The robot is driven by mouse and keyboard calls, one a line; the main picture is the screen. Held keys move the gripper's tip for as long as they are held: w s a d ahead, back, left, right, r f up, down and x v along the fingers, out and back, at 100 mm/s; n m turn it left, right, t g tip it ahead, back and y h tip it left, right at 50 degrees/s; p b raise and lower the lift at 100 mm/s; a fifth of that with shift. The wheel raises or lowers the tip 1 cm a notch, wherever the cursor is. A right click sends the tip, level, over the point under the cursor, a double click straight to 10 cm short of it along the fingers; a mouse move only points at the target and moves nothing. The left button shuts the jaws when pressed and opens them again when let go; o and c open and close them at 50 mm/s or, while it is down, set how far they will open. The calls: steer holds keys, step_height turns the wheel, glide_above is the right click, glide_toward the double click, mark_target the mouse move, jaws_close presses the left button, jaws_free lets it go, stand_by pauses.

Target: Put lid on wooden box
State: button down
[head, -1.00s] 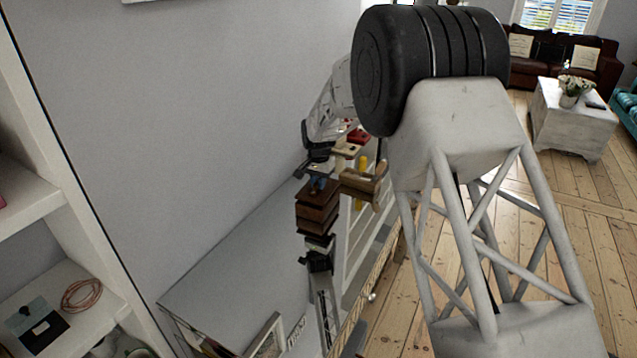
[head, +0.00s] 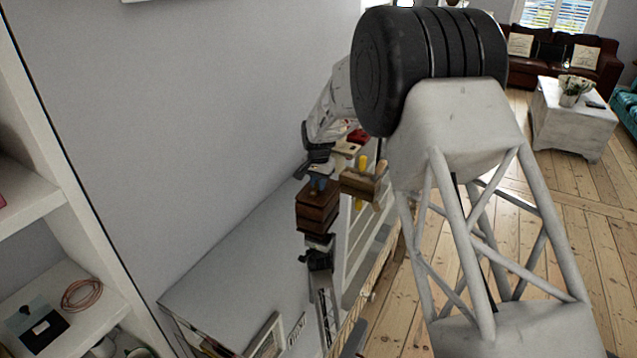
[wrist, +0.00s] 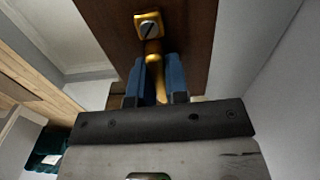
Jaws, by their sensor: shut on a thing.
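The wooden box (head: 315,218) is dark brown and stands on the grey surface by the wall in the head view. The dark brown lid (head: 322,195) is directly over it, roughly lined up with its walls. I see no clear gap between them, but cannot tell whether the lid is fully seated. My gripper (head: 318,184) is above the lid with its blue fingers pointing to it. In the wrist view, my gripper (wrist: 158,80) is shut on the brass handle of the lid (wrist: 188,30). The box is not visible there.
Wooden pieces (head: 365,184) with a yellow part stand right beside the box. The wall (head: 200,120) is close on the left. Grey cabinet top (head: 235,270) is clear to the left.

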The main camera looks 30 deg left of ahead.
steer(key=shift+f, duration=0.55)
stand_by(0.4)
steer(key=c, duration=1.1)
jaws_free()
steer(key=shift+o, duration=0.2)
steer(key=shift+r, duration=3.5)
